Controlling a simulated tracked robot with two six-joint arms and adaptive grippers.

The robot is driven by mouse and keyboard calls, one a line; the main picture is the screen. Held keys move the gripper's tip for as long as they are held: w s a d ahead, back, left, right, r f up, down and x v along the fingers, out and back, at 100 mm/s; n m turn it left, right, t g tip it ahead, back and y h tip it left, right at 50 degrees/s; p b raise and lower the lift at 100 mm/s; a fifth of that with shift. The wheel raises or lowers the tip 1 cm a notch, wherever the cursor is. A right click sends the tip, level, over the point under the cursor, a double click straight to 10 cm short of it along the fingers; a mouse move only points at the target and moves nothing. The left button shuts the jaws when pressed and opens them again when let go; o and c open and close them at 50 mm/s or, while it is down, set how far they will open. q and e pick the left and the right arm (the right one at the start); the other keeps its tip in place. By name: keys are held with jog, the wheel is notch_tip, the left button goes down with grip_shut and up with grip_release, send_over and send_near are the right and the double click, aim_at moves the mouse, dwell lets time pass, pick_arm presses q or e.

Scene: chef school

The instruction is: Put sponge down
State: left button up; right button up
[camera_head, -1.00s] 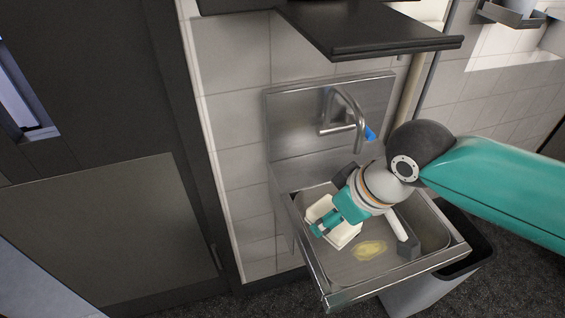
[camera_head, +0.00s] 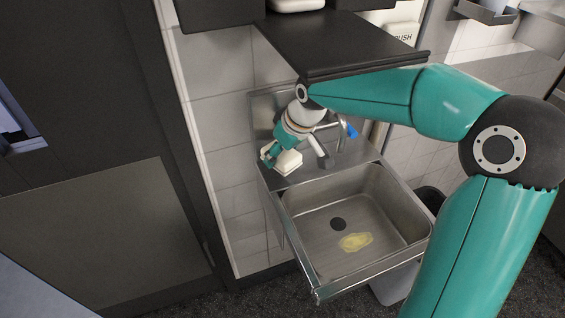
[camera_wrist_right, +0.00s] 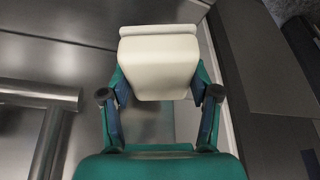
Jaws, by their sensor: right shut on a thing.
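The sponge (camera_head: 287,162) is a pale cream block. My right gripper (camera_head: 273,155) is shut on it at the back left of the sink, by the steel ledge below the tap. I cannot tell whether the sponge touches the ledge. In the right wrist view the sponge (camera_wrist_right: 158,62) sits between the fingers of my right gripper (camera_wrist_right: 160,97). The steel sink (camera_head: 310,213) has a yellowish stain (camera_head: 356,242) on its floor, beside the dark drain. My left gripper is not in view.
The tap (camera_head: 340,135) with a blue handle stands close to the right of my gripper. A dark shelf (camera_head: 340,50) hangs above the sink. A bin (camera_head: 391,288) stands below the sink at the right. The basin is clear apart from the stain.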

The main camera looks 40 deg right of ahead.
notch_tip(320, 180, down, 4)
jog(key=shift+f, duration=0.15)
jog(key=shift+w+f, duration=0.2)
jog(key=shift+f, duration=0.2)
jog(key=o, duration=1)
jog(key=shift+r, duration=0.1)
